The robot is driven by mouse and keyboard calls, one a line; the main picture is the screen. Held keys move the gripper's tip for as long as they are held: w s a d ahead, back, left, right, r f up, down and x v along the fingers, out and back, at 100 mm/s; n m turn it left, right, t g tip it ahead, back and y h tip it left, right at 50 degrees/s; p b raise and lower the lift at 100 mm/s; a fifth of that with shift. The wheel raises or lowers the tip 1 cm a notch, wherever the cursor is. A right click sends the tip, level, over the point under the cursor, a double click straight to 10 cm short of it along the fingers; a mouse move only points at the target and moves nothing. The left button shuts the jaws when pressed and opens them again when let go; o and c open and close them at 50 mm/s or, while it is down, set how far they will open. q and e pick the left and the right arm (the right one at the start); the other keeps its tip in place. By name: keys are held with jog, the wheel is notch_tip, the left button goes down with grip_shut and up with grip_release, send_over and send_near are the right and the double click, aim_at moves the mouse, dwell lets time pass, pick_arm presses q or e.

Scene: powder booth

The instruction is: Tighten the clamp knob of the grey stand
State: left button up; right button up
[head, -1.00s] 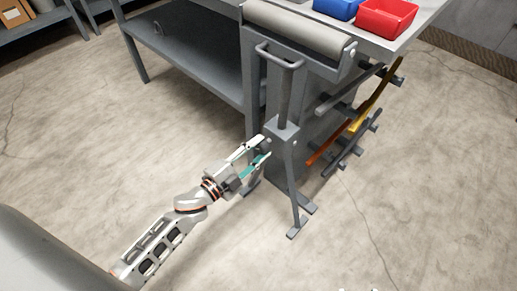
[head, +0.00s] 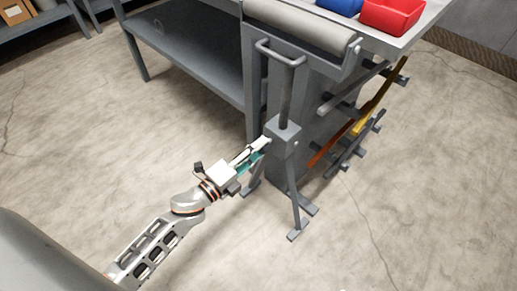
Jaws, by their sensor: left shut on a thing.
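The grey stand (head: 284,141) stands upright in front of the bench, with a post, a U-shaped top (head: 281,52) and splayed feet. Its block-like collar is at mid height. My left gripper (head: 264,144) reaches in from the lower left, its fingertips at the left side of that collar. The gripper is shut on the clamp knob there; the fingers hide most or all of the knob. My right gripper is not in view.
A grey workbench (head: 195,64) with a grey roller (head: 298,27) stands behind the stand. A red bin (head: 391,17) and a blue bin (head: 340,5) sit on top. Bars hang on a side rack (head: 362,128). The floor around is clear.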

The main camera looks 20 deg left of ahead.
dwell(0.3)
pick_arm(q)
jog(key=o, duration=1.1)
jog(key=shift+s, duration=0.15)
jog(key=v, duration=1.1)
jog(key=shift+s+a, duration=0.15)
jog(key=shift+s, duration=0.25)
